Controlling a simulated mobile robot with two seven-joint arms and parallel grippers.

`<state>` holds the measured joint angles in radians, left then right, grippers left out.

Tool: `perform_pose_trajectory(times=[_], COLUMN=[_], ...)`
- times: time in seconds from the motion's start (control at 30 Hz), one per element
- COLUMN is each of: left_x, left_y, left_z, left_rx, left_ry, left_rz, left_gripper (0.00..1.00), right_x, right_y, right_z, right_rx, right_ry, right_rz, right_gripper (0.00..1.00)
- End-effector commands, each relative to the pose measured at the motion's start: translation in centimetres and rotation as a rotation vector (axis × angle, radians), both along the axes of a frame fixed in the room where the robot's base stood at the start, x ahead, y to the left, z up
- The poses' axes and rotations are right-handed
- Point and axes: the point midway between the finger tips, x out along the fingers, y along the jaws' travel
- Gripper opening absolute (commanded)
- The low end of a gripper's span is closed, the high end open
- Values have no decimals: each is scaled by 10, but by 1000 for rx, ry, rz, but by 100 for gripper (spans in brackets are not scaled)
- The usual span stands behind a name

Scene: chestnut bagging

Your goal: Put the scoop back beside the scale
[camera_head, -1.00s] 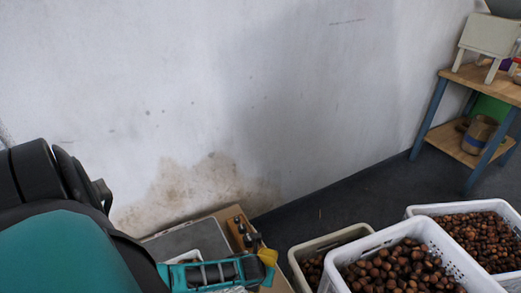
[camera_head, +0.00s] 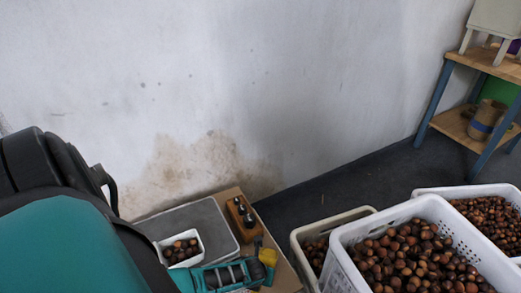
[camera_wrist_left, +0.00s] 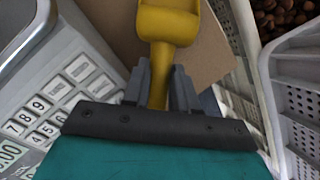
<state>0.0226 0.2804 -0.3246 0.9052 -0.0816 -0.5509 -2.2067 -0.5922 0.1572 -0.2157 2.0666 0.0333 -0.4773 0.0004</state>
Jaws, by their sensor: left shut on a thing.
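The yellow scoop (camera_head: 267,256) is held by my left gripper (camera_head: 258,268) over the table beside the scale. In the left wrist view the gripper's fingers (camera_wrist_left: 160,88) are shut on the scoop handle, and the scoop's bowl (camera_wrist_left: 168,24) points away from the gripper. The scale has a grey platform (camera_head: 213,222) in the head view and a keypad (camera_wrist_left: 72,86) at the left of the wrist view. The scoop is to the right of the scale. I cannot tell whether it touches the tabletop. My right gripper is not in view.
A small white tray of chestnuts (camera_head: 199,241) sits on the scale. A wooden block with metal weights (camera_head: 235,217) stands behind the scoop. White crates of chestnuts (camera_head: 349,262) stand to the right. A wooden shelf table (camera_head: 485,63) is at the far right.

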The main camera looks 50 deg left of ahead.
Motion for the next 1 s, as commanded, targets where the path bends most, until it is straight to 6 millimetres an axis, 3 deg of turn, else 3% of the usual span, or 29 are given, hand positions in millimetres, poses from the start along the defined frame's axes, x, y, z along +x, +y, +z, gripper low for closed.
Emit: perform_pose_trajectory(times=[0.43, 0.47, 0.7, 1.0], left_x=[0, 0, 0, 0], left_y=[1, 0, 0, 0], left_z=[-12, -11, -10, -7], left_rx=[1, 1, 0, 0], left_ry=[0, 0, 1, 1], left_rz=[0, 0, 1, 2], left_gripper=[0, 29, 52, 52], right_x=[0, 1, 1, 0], right_y=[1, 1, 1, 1], right_z=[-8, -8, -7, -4], right_rx=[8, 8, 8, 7], right_ry=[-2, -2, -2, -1], right_rz=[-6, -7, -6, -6], right_gripper=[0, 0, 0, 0])
